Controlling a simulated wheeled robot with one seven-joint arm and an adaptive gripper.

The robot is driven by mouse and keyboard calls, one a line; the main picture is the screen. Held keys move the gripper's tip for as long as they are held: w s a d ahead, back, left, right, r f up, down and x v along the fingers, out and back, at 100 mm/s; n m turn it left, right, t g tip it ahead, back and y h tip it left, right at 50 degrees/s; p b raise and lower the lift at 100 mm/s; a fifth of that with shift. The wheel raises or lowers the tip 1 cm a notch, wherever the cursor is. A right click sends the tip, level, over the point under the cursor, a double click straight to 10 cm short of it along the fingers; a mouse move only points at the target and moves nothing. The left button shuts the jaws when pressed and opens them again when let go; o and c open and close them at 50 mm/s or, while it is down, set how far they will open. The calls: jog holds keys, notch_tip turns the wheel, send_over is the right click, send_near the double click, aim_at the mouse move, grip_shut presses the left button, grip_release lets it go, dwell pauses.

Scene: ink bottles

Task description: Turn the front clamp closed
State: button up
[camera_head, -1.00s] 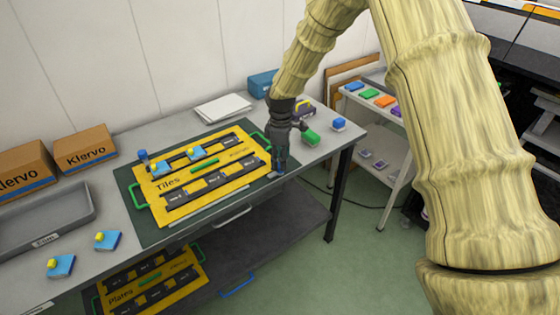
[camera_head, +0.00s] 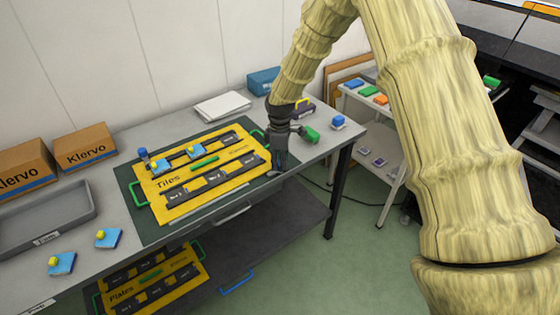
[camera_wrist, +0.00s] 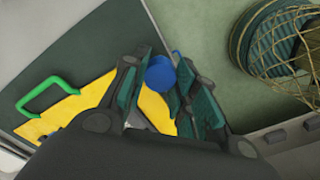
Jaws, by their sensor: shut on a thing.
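The front clamp shows in the wrist view as a round blue knob (camera_wrist: 160,74) between my fingertips, at the edge of the dark green mat. My gripper (camera_wrist: 158,88) is shut on this knob. In the head view my gripper (camera_head: 279,170) points down at the front right corner of the mat, and its fingers hide most of the clamp. The yellow tile board (camera_head: 240,137) lies flat on the dark green mat (camera_head: 130,187). Another blue-topped clamp (camera_head: 143,154) stands at the mat's back left corner. The held clamp's exact turn angle cannot be made out.
A grey tray (camera_head: 45,220) and cardboard boxes (camera_head: 85,150) stand at the left. A shelf (camera_head: 397,160) stands right of the table. The table's front edge is close to my gripper.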

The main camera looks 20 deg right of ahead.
jog(key=shift+m, duration=0.3)
jog(key=m, duration=0.3)
jog(key=shift+m, duration=0.3)
jog(key=m, duration=0.4)
jog(key=shift+r+m+p, duration=0.1)
jog(key=shift+m+p, duration=0.2)
jog(key=shift+p, duration=0.05)
jog(key=m, duration=0.4)
jog(key=shift+w+m, duration=0.1)
jog(key=shift+m, duration=0.2)
jog(key=shift+m+p, duration=0.3)
jog(key=shift+m, duration=1.9)
jog(key=o, duration=1)
notch_tip(320, 180, up, 12)
jog(key=shift+f, duration=0.1)
